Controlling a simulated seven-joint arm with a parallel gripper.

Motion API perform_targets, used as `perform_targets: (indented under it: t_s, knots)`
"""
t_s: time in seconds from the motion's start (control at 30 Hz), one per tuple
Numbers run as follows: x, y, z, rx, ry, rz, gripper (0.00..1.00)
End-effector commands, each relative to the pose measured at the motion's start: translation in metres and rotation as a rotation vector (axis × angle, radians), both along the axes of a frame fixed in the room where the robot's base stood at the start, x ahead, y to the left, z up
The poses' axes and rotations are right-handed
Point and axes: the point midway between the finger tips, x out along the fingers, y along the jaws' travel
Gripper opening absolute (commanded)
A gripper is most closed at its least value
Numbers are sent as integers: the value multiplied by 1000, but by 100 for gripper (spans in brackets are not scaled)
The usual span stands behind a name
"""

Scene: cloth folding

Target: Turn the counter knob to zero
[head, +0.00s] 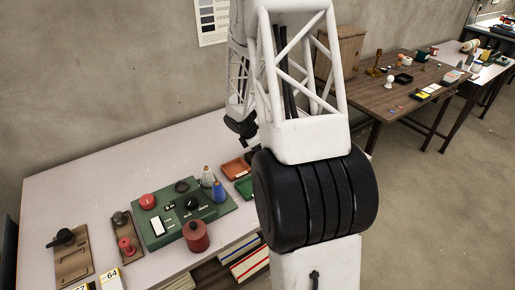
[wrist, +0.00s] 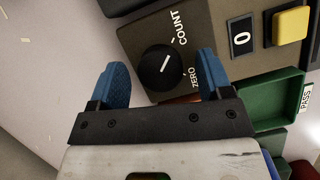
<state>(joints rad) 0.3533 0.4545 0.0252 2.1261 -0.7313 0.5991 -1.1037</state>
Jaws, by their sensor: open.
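In the wrist view, a round black knob (wrist: 153,73) sits on a dark brown counter box (wrist: 213,22) marked COUNT and ZERO. Its short white pointer line slants up and right, more toward the COUNT mark than the ZERO mark. A small display (wrist: 241,38) on the box reads 0. My gripper (wrist: 162,76) is open, with one blue finger left of the knob and the other right of it, near the ZERO label. There are visible gaps between the fingers and the knob. In the head view, my arm covers the area where the box may stand, and I cannot make out the knob.
A yellow button (wrist: 290,24) is on the box beside the display. A green tray (wrist: 268,98) with a PASS label lies next to the box. In the head view, a green control panel (head: 160,238) with several knobs stands on the pale table (head: 95,165).

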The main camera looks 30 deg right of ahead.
Motion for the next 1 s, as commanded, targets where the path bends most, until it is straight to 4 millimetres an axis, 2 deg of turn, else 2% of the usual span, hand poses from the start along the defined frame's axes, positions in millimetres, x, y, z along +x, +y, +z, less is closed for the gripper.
perform_targets:
  t_s: [0.2, 0.5, 0.53, 1.0]
  knots:
    - [0, 0, 0, 0, 0, 0, 71]
    - [0, 0, 0, 0, 0, 0, 25]
    - [0, 0, 0, 0, 0, 0, 23]
    - [1, 0, 0, -1, 1, -88, 23]
